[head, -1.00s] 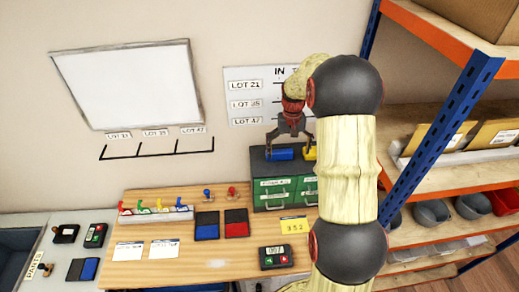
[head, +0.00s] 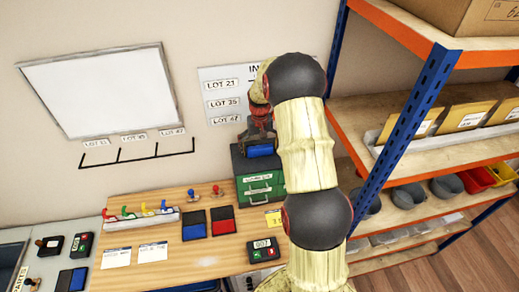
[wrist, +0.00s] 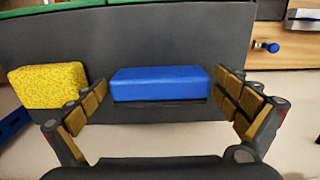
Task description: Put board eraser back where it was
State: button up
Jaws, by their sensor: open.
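The blue board eraser (head: 261,150) lies on top of the dark-topped green drawer cabinet (head: 262,187). In the wrist view the eraser (wrist: 160,84) lies flat on the dark surface. My gripper (wrist: 163,98) is open, with one padded finger on each side of the eraser. I cannot tell whether either finger touches it. In the head view my gripper (head: 261,136) is at the cabinet top, partly hidden by my arm. A whiteboard (head: 103,90) hangs on the wall at the left.
A yellow sponge (wrist: 48,86) lies left of the eraser in the wrist view. The wooden bench (head: 175,265) holds pads, stamps, cards and a small device (head: 263,250). A blue and orange shelf rack (head: 409,107) stands close at the right of my arm.

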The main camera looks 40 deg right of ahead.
jog(key=c, duration=1.1)
jog(key=shift+r, duration=0.1)
jog(key=shift+c, duration=0.4)
